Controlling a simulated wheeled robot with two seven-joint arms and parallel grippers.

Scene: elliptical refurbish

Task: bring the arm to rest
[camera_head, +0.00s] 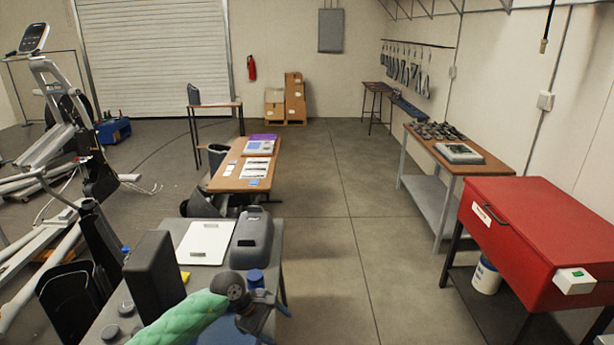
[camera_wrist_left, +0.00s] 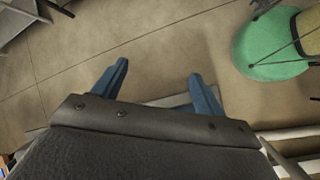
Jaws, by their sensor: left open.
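My left gripper (camera_wrist_left: 158,69) shows in the left wrist view with its two blue fingers apart and nothing between them. Bare floor lies beyond the fingertips. In the head view my green-sleeved arm (camera_head: 180,320) comes in from the bottom left and ends in a dark round joint beside the front grey table (camera_head: 225,217). My right gripper is not in view.
A white flat panel (camera_head: 205,242) and a grey casing (camera_head: 251,238) lie on the grey table. A black box (camera_head: 155,275) stands at its left. A red cabinet (camera_head: 545,225) is at right. The elliptical machine (camera_head: 50,150) stands at left. The central floor is clear.

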